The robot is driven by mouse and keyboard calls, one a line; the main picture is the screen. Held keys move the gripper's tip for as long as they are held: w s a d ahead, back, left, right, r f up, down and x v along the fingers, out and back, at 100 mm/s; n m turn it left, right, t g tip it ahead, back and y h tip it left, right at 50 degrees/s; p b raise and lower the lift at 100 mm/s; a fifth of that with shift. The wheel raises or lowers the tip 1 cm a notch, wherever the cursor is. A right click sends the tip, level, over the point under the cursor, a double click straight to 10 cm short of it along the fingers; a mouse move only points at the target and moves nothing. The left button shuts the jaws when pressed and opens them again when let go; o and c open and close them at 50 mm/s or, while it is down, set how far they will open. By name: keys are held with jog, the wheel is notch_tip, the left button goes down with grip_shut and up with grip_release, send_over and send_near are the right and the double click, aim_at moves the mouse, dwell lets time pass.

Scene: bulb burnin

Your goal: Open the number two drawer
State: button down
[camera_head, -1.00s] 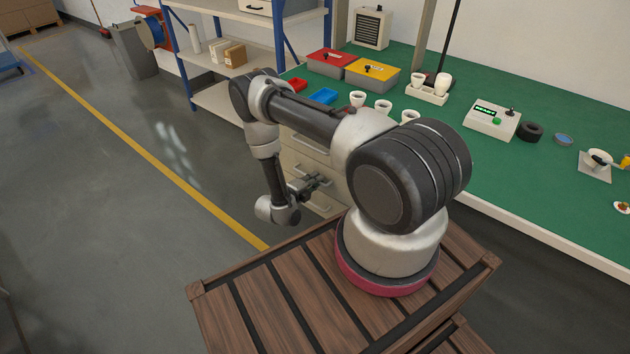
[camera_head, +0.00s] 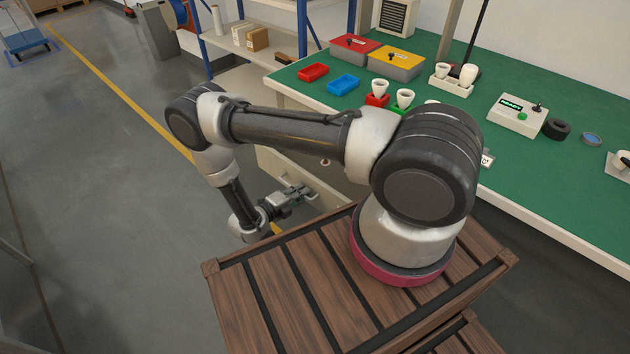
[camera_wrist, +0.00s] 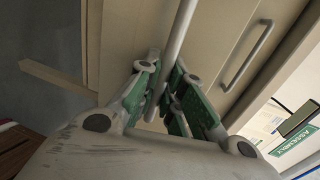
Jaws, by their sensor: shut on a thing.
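In the head view a cream drawer (camera_head: 280,172) stands pulled out from under the green workbench. Part of its inside shows behind the front panel, with a small pale object (camera_head: 325,161) in or near it. My gripper (camera_head: 298,194) is at the outer face of this drawer. In the wrist view the green-padded fingers (camera_wrist: 167,97) are shut around a pale bar handle (camera_wrist: 182,35). A second bar handle (camera_wrist: 247,55) shows on a neighbouring front, apart from my fingers. No drawer number is readable. My arm hides part of the cabinet.
A shelf rack stands behind. Open grey floor (camera_head: 90,200) lies to the left.

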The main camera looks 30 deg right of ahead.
jog(key=f+v, duration=0.1)
jog(key=v, duration=0.7)
jog(key=f+v, duration=0.2)
jog(key=v, duration=0.7)
jog(key=shift+a+f, duration=0.35)
jog(key=shift+a, duration=0.05)
jog(key=shift+s, duration=0.1)
jog(key=c, duration=1.5)
grip_release()
jog(key=shift+c, duration=0.2)
jog(key=v, duration=1.2)
